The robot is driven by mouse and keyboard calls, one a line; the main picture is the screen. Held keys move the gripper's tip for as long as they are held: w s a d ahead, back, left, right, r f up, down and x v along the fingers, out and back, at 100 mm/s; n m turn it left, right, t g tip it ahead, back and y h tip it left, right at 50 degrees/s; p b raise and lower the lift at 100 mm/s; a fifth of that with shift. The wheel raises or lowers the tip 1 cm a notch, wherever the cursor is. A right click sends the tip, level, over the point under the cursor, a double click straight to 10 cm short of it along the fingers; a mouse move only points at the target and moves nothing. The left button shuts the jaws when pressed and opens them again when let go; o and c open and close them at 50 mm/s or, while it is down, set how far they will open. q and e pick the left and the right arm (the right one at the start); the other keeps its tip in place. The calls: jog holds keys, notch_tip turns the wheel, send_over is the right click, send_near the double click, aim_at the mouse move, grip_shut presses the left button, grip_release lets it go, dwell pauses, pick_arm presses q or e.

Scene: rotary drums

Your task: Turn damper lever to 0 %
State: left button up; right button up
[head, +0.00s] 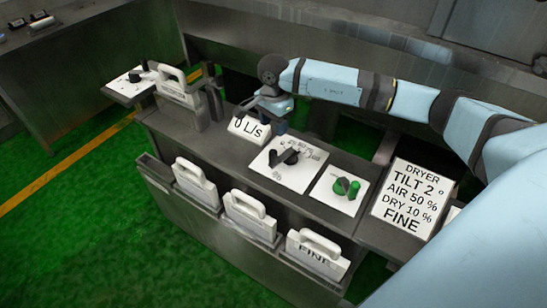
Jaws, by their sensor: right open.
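A black lever (284,157) sits on a white plate (294,178) with small dark markings in the middle of the grey bench. I take it for the damper lever, but its labels are too small to read. Another black lever or knob (138,76) is on a white plate at the far left end. My right gripper (276,122) is open, above the bench just behind the central plate and beside the "0 L/s" sign. It appears apart from the central lever. Its fingertips are small and dark. My left gripper is out of view.
A sign (408,199) reads DRYER, TILT 2°, AIR 50 %, DRY 10 %, FINE. The "0 L/s" sign (249,129) stands behind. White handled panels (250,216) line the front. My right arm covers the right side.

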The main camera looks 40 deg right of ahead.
aim_at(274, 150)
notch_tip(274, 150, down, 13)
jog(key=shift+f+p, duration=0.2)
jog(key=shift+p, duration=0.8)
jog(key=shift+c, duration=0.5)
grip_shut()
